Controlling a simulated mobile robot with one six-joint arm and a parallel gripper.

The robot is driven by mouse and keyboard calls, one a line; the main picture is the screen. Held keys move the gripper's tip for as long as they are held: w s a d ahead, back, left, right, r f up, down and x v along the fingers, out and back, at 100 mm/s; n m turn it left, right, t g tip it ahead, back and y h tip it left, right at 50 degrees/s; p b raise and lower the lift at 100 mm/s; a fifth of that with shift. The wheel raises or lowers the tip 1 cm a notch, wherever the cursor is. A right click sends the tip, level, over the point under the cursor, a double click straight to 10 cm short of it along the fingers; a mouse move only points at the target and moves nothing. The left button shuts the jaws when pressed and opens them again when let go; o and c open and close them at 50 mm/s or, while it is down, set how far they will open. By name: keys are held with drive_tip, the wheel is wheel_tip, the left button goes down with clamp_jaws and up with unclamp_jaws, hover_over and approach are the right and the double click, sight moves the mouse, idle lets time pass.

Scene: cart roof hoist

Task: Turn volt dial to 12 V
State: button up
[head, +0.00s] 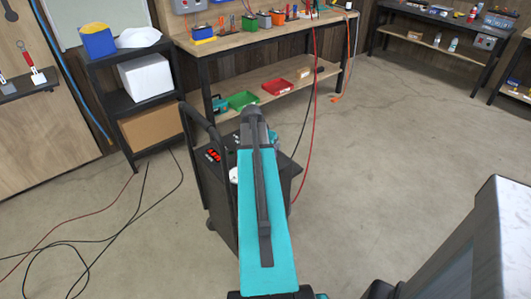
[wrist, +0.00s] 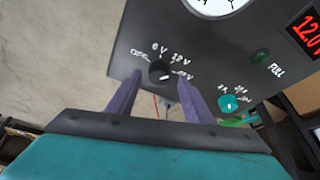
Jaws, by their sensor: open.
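The volt dial (wrist: 161,72) is a black knob on the dark panel (wrist: 215,58) of a cart, in the wrist view. White labels arc over it, including OFF, 6 V and what looks like 12 V. A small light mark shows on its lower right; its exact setting is hard to read. A red display (wrist: 306,33) reads about 12.0. My gripper (wrist: 158,88) is open, with one purple finger on each side of the dial; I cannot tell whether they touch it. In the head view my teal arm hides the gripper and part of the cart (head: 286,172).
A teal knob (wrist: 229,103), a green lamp (wrist: 260,56) marked FULL and a white gauge (wrist: 216,3) share the panel. Cables (head: 82,245) lie on the floor at left. A shelf rack (head: 115,102) and workbench (head: 265,40) stand behind.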

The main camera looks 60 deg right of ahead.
drive_tip(key=v, duration=1.2)
drive_tip(key=shift+w+a+r+b, duration=0.15)
drive_tip(key=shift+a+r+b, duration=0.1)
drive_tip(key=shift+b, duration=0.15)
drive_tip(key=shift+w+d, duration=0.1)
drive_tip(key=shift+d, duration=0.05)
